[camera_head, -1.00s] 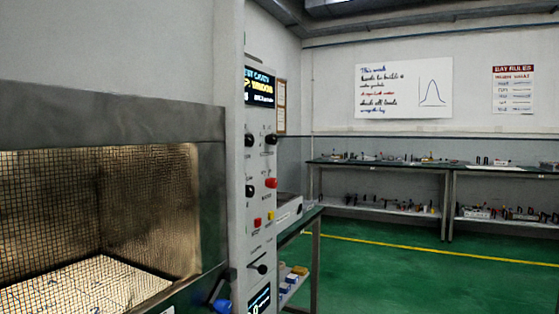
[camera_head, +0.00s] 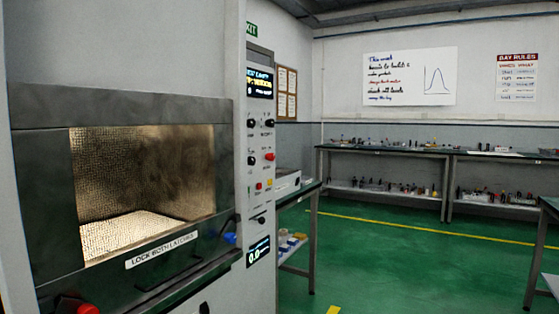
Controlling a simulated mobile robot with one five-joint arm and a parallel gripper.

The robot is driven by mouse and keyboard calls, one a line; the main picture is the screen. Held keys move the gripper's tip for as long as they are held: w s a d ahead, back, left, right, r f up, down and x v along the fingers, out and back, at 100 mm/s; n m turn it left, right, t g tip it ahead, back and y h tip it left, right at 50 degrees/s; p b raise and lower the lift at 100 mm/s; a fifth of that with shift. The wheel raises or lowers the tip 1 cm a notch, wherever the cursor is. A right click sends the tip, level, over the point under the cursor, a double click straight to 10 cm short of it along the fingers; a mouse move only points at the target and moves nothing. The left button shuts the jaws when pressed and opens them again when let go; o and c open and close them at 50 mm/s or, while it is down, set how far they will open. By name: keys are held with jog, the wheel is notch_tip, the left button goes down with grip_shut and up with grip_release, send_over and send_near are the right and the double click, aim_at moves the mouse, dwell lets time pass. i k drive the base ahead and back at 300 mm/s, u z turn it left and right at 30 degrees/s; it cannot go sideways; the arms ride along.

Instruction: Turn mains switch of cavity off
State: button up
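The cavity (camera_head: 120,190) stands at the left, with a lit interior behind a framed window and a strip reading "LOCK BOTH LATCHES". Its narrow control panel (camera_head: 259,205) faces me at an angle on the right side. The panel carries several dark knobs, a red knob (camera_head: 269,157), a red button (camera_head: 259,187), a yellow button (camera_head: 269,184) and a dark lever-like control (camera_head: 260,220) lower down. The labels are too small to read, so I cannot tell which control is the mains switch or its position. My gripper is not in view.
A blue knob (camera_head: 230,239) and a red knob (camera_head: 86,309) sit on the cavity front. A side bench (camera_head: 312,188) stands just right of the panel. Green floor (camera_head: 390,268) is open in the middle. Benches line the back wall; a table edge (camera_head: 548,204) shows at right.

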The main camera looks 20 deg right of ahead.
aim_at(269, 156)
jog(key=u, duration=2.95)
jog(key=k, duration=1.15)
jog(key=z, duration=1.9)
jog(key=i, duration=0.75)
jog(key=z, duration=0.1)
